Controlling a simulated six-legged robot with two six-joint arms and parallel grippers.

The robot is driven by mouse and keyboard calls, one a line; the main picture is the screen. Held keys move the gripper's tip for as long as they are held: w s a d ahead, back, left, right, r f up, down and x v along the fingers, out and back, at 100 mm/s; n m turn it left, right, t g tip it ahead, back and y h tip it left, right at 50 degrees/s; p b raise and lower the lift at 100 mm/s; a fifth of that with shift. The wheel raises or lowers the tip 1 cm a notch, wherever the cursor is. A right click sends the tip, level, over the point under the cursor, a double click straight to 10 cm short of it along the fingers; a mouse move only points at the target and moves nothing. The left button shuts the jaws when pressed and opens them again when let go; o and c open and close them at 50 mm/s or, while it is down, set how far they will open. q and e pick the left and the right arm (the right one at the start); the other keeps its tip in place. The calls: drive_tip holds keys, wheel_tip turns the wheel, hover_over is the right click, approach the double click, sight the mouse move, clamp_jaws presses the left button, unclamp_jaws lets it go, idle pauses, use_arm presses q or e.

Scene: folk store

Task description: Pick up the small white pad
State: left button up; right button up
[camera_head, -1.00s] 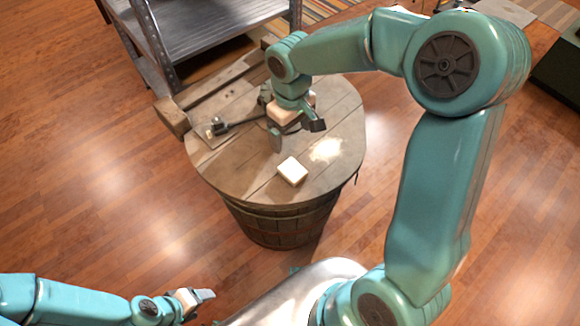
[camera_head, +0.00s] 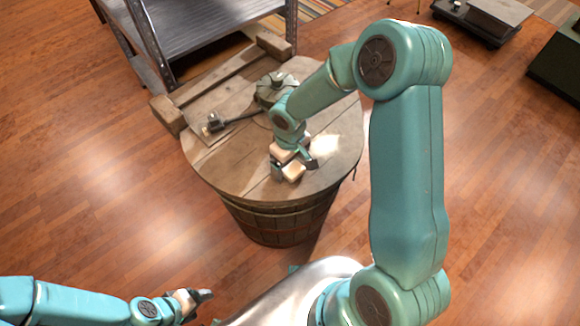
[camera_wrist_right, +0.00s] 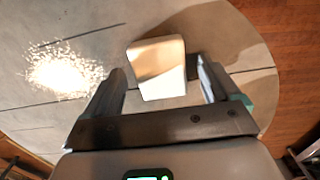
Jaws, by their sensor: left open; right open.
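The small white pad (camera_head: 293,172) lies on the round wooden barrel top, partly hidden by my right gripper in the head view. In the right wrist view the pad (camera_wrist_right: 160,70) lies between and slightly beyond the two fingers. My right gripper (camera_head: 293,173) is open, its fingers on either side of the pad; I cannot tell whether they touch it. It also shows in the right wrist view (camera_wrist_right: 162,85). My left gripper (camera_head: 207,297) is open and empty, low at the left, away from the barrel.
The barrel top (camera_head: 225,172) also bears a dark device with a cable (camera_head: 235,120) at the back left. Wooden planks (camera_head: 168,115) and a metal shelf (camera_head: 200,40) stand behind. A pale grainy patch (camera_wrist_right: 65,72) lies beside the pad. The barrel top's front is clear.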

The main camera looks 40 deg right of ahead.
sight(290, 166)
drive_tip(key=shift+c, duration=0.3)
drive_tip(key=c, duration=1.1)
drive_tip(key=shift+o, duration=0.2)
wheel_tip(290, 166, up, 20)
drive_tip(key=p, duration=0.2)
drive_tip(key=shift+o, duration=0.4)
